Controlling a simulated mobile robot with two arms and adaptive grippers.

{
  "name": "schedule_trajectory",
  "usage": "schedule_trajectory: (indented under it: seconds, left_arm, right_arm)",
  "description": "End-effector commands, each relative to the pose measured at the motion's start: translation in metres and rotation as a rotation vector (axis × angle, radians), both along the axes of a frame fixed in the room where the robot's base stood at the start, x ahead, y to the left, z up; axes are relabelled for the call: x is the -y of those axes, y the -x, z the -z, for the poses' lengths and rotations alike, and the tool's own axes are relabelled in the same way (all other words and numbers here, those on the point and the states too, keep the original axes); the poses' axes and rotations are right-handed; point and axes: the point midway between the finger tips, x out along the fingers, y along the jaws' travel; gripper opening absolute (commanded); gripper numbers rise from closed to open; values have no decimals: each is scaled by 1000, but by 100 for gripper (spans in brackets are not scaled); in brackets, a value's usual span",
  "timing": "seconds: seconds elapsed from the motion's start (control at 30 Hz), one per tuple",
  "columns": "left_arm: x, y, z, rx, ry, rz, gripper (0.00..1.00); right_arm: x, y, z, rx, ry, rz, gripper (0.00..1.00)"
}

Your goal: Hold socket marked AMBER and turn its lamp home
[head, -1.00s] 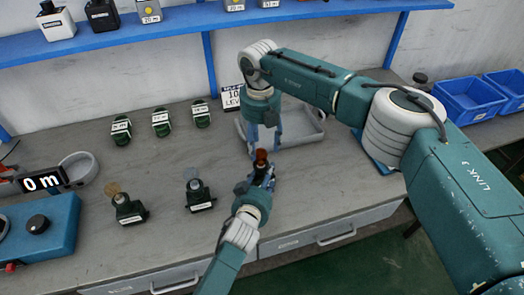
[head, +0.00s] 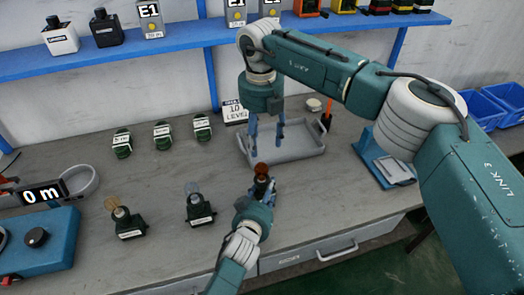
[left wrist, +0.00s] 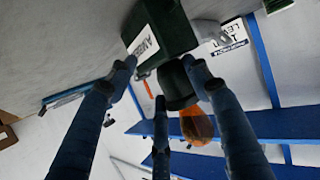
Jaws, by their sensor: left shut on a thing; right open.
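The dark green socket marked AMBER (left wrist: 162,28) shows in the left wrist view, its white label partly in view. My left gripper (head: 262,190) is shut on it near the table's front, with its fingers around the body. An amber-brown lamp (head: 262,169) stands upright in the socket's top; it also shows as an orange bulb in the left wrist view (left wrist: 196,124). My right gripper (head: 267,142) is open and empty, pointing down just above and behind the lamp, with its fingers apart and not touching it. How deep the lamp sits is hidden.
Two sockets with lamps, one yellowish (head: 127,222) and one clear (head: 199,208), stand to the left. Several dark green capped items (head: 163,136) lie behind them. A grey tray (head: 300,152) is behind my right gripper. A blue shelf (head: 180,43) runs above.

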Motion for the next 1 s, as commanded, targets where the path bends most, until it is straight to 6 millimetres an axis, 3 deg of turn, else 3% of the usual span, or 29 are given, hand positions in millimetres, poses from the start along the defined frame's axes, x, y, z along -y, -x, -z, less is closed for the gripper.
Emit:
schedule_trajectory:
  seconds: [0.03, 0.5, 0.77, 1.0]
  left_arm:
    - [0, 6, 12, -28, 4, -3, 21]
    - [1, 6, 12, -28, 5, -2, 21]
    - [1, 6, 12, -28, 5, -2, 21]
    - [1, 6, 12, -28, 5, -2, 20]
  right_arm:
    - [-1, 1, 1, -3, 0, -59, 52]
    - [-4, 3, -4, -22, 8, -855, 52]
    - [-4, 3, 2, -26, 10, -995, 52]
    - [-3, 3, 43, -29, 9, -996, 52]
